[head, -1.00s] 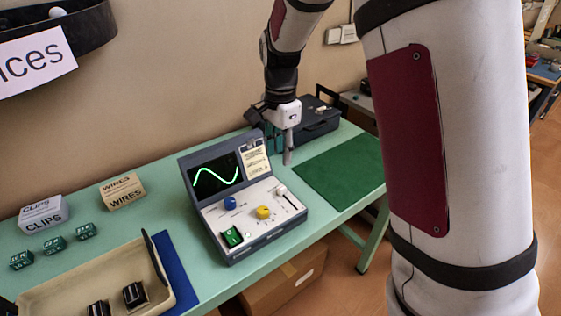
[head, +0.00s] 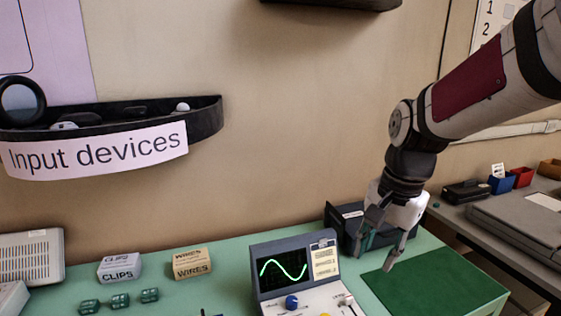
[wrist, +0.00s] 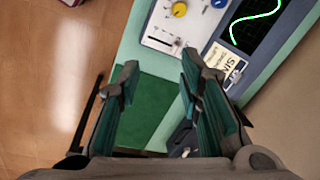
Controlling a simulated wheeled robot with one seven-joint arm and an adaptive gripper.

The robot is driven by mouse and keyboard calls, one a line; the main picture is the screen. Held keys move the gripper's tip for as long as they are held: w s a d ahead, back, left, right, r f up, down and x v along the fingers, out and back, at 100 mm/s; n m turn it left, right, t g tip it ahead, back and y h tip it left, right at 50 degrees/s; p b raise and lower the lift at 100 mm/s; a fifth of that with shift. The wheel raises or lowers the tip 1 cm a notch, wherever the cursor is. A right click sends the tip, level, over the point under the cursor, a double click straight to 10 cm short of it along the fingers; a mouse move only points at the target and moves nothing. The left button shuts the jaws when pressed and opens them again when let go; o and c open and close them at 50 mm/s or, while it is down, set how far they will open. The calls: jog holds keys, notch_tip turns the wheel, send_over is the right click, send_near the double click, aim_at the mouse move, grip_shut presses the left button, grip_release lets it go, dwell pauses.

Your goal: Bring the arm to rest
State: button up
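My gripper (head: 378,240) is open and empty, held above the green workbench (head: 225,297). In the head view it is to the right of the oscilloscope-like console (head: 282,266), over the back part of the dark green mat (head: 440,288) and in front of a dark case (head: 337,218). In the wrist view my gripper (wrist: 158,70) shows two spread fingers with green pads. The mat (wrist: 145,105) lies between and below them, and the console (wrist: 180,25) is ahead. Nothing is held.
Clips (head: 119,268) and wires (head: 192,263) boxes stand at the bench's back left, with several small green blocks in front. A wall shelf labelled "Input devices" (head: 95,150) hangs above. A grey side table (head: 500,235) with small bins is at the right.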

jog(key=s+r+n+t, duration=0.1)
jog(key=s+n, duration=0.3)
jog(key=s, duration=0.6)
jog(key=s+d+r+n+t+p, duration=0.1)
jog(key=s+r+n, duration=0.3)
jog(key=s, duration=0.6)
jog(key=shift+n+t+h, duration=0.4)
jog(key=shift+n, duration=0.4)
jog(key=shift+d, duration=0.1)
